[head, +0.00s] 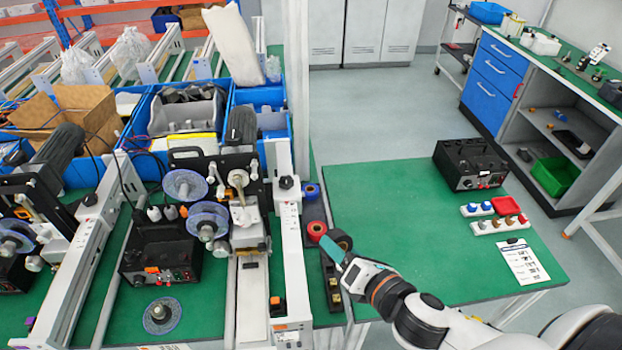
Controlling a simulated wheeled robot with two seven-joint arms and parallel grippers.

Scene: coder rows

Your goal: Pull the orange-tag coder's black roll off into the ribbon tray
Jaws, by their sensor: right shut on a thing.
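My right gripper (340,248) is shut on a black roll (341,238) with a brownish core side, above the seam between the coder table and the right-hand green table. A long narrow dark tray (332,291) lies just below it; whether this is the ribbon tray I cannot tell. The middle coder (215,165) carries two pale blue discs (184,185) and a spindle hub (238,178) with no black roll seen on it. Its black control box (158,258) bears an orange tag (157,270). My left gripper is not in view.
A red roll (316,229) and a blue-purple roll (311,191) lie beside the held roll. A loose disc (162,315) lies on the green table.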

